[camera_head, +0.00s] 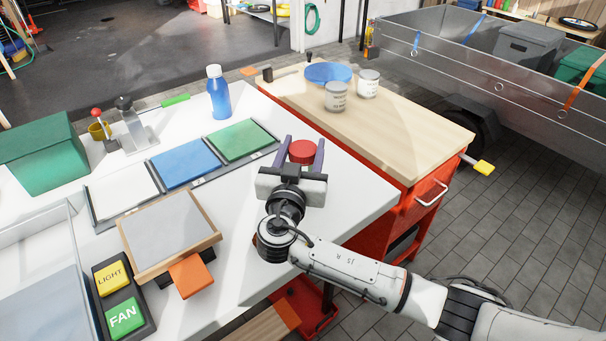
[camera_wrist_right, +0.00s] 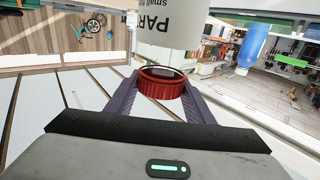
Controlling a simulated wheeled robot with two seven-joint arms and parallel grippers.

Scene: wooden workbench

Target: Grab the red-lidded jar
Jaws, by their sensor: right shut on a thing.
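The red-lidded jar (camera_head: 302,151) shows in the head view as a round red lid between the two purple fingers of my right gripper (camera_head: 304,142). In the right wrist view, the jar's red ribbed lid (camera_wrist_right: 161,83) sits between the fingers, and its pale body with dark lettering extends beyond the lid to the top edge. My right gripper is shut on the jar at the lid. The head view hides the jar's body, and I cannot tell whether its base touches the white table (camera_head: 345,205). My left gripper is not in view.
A blue bottle (camera_head: 219,96) stands behind white, blue and green panels (camera_head: 238,140). Two grey cans (camera_head: 336,97) and a blue disc (camera_head: 328,72) are on the wooden-topped red cabinet. A framed board (camera_head: 170,230) and LIGHT/FAN buttons (camera_head: 123,300) lie front left.

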